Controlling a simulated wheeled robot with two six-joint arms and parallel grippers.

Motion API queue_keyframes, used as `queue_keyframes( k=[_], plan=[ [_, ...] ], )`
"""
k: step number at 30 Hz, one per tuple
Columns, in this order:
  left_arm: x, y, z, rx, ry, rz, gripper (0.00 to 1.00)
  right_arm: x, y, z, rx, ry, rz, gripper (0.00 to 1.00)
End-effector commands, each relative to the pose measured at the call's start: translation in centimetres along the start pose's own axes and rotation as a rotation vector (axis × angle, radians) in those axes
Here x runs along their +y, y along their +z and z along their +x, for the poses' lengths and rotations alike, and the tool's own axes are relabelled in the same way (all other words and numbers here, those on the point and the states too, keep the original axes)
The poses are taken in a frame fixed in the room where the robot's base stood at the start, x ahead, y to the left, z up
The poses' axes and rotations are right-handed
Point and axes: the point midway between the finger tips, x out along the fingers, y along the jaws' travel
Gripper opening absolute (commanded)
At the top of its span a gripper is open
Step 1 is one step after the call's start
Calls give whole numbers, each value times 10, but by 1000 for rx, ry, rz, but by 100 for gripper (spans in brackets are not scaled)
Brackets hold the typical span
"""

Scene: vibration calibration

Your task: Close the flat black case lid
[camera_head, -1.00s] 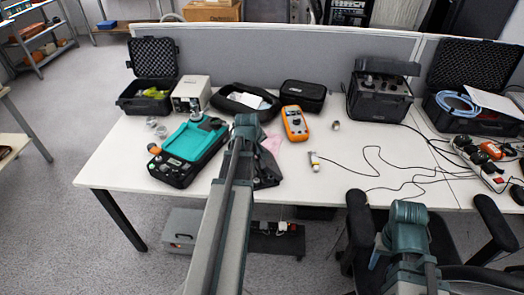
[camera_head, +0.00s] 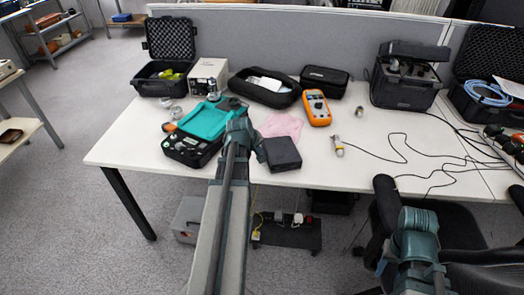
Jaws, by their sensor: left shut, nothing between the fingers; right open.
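A flat black case (camera_head: 282,153) lies near the front edge of the white table, and its top looks flat and level, with no raised lid showing. My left arm reaches in from the bottom, and my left gripper (camera_head: 260,148) is at the case's left side, mostly hidden by the wrist. It looks shut and empty; whether it touches the case I cannot tell. My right arm shows at the lower right in front of the chair, but its gripper is not in view.
A teal-and-black instrument (camera_head: 204,121) lies left of my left arm. A pink cloth (camera_head: 283,124), an orange multimeter (camera_head: 317,108) and a black pouch (camera_head: 325,80) are behind the flat case. An open foam-lined case (camera_head: 168,40) stands at back left. Black cables cross the table's right half.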

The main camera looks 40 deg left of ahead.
Motion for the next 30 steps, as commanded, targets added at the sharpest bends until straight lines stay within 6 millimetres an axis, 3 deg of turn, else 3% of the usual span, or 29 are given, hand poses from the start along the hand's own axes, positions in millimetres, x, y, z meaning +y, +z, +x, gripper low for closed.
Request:
queue_keyframes(
  k=[10,30],
  plan=[
    [-12,3,13,0,0,0,0,-2,-1,17,0,0,0,50],
    [-10,3,10,-3,-2,2,0,-1,-1,13,0,0,0,50]
  ],
)
